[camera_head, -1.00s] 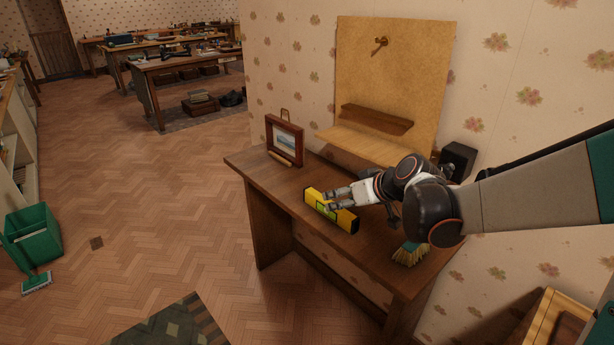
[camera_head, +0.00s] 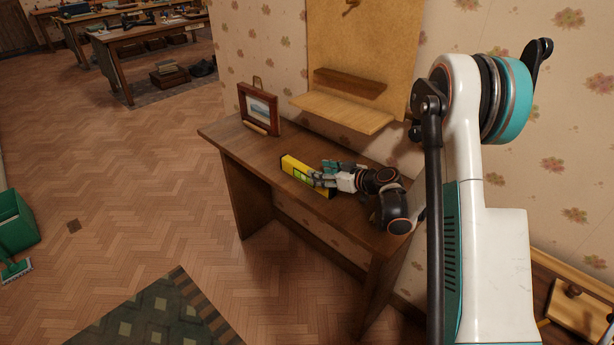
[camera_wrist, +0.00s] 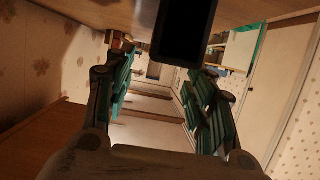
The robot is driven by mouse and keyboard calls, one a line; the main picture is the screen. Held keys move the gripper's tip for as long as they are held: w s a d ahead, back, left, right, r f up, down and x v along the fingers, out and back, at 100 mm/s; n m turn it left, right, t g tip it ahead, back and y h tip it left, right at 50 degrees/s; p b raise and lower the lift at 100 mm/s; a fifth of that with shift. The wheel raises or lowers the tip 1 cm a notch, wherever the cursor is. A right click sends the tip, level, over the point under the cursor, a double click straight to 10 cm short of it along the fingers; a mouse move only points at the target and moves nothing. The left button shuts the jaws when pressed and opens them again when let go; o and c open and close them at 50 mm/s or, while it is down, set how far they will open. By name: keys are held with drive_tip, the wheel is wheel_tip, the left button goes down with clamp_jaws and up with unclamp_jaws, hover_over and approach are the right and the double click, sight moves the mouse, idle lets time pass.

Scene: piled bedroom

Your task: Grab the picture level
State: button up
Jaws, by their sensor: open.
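The picture level is a yellow bar (camera_head: 299,169) with a pale green vial, lying on the wooden table (camera_head: 228,138) along its front part. My gripper (camera_head: 322,174) is low over the table at the right end of the level, pointing left. Its near finger overlaps the level's right part in the head view and hides some of it; whether they touch I cannot tell. In the wrist view the gripper (camera_wrist: 160,95) has its teal fingers wide apart. A black block (camera_wrist: 184,30), perhaps the level's end, shows at the top between them.
A small framed picture (camera_head: 260,108) stands at the table's left back. A wooden board with a shelf (camera_head: 345,112) rises behind the table against the wall. A green bin (camera_head: 14,220) is on the floor far left.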

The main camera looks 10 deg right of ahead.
sight(307, 169)
drive_tip(key=b+x, duration=0.3)
drive_tip(key=x, duration=0.4)
drive_tip(key=shift+w+a+f, duration=0.15)
clamp_jaws()
